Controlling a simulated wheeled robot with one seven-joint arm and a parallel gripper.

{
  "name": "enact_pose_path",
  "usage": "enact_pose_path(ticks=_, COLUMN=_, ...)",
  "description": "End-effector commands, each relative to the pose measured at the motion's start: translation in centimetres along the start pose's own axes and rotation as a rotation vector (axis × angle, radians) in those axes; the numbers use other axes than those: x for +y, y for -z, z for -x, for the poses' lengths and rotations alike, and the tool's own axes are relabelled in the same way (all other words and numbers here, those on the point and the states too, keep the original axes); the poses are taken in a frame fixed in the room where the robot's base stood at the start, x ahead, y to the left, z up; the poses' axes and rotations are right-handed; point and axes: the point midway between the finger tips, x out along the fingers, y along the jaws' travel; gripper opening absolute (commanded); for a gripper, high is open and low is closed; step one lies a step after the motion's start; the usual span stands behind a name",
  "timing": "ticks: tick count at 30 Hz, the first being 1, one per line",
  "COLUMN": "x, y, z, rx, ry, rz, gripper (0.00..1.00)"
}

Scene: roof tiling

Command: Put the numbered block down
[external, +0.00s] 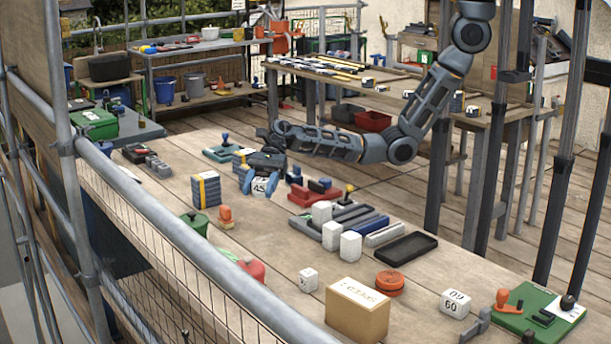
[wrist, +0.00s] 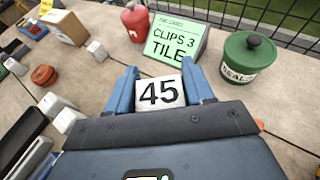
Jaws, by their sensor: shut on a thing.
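The numbered block (wrist: 160,93) is white with a black 45 on its face. It sits between the two blue fingers of my gripper (wrist: 158,88) in the wrist view. In the external view the block (external: 261,186) shows below my gripper (external: 260,182), between the blue fingers, over the near wooden table (external: 250,255). My gripper is shut on it. I cannot tell whether the underside of the block touches the table.
A strapped dark stack (external: 206,190) stands left of my gripper. A green pot (wrist: 249,57) and a green sign (wrist: 175,40) appear in the wrist view. Bare tabletop lies between them.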

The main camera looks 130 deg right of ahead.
Motion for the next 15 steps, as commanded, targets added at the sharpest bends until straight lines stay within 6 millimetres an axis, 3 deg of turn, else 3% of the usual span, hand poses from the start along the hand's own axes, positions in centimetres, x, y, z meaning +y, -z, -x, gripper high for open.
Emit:
enact_pose_path(ticks=3, x=2.1, y=-0.7, z=-1.8, rx=-0.001, ry=-0.084, rz=0.033, gripper=0.22)
enact_pose_path(ticks=10, x=4.0, y=-0.8, z=-4.4, rx=-0.002, ry=-0.138, rz=0.052, gripper=0.22)
enact_pose_path(ticks=15, x=5.2, y=-0.2, z=-8.2, rx=-0.001, ry=-0.14, rz=0.053, gripper=0.22)
